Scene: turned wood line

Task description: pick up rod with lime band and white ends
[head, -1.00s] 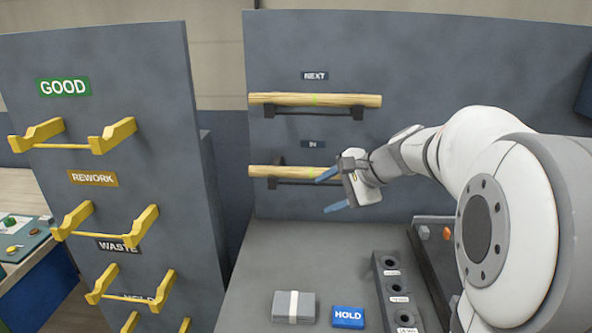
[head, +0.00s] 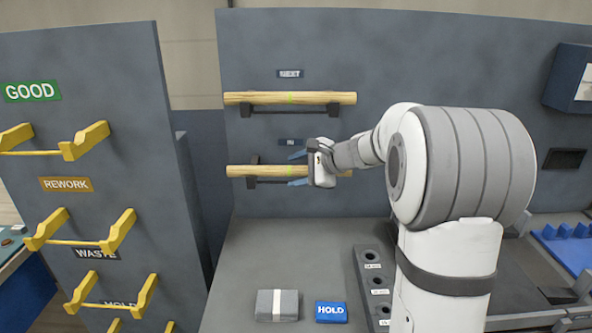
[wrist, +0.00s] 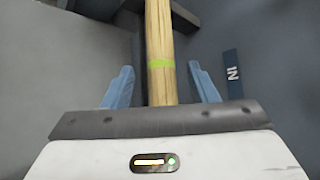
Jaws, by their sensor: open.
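A pale wooden rod (head: 240,171) lies level on the dark brackets of the IN rack. A lime band (wrist: 161,63) circles it in the wrist view; its end colours cannot be made out. My gripper (head: 292,170) is open at this rod, one blue finger above it and one below. In the wrist view my gripper (wrist: 160,66) has the rod between its spread fingers, with a gap on each side, near the band. The rod's right part is partly hidden behind my gripper. A similar rod with a lime band (head: 290,98) rests on the upper rack.
A grey panel (head: 460,60) stands close behind the rods. On the left are yellow holders (head: 85,141) under GOOD and REWORK signs. On the bench below lie a grey block (head: 265,305), a blue HOLD block (head: 331,311) and a holed block (head: 367,262).

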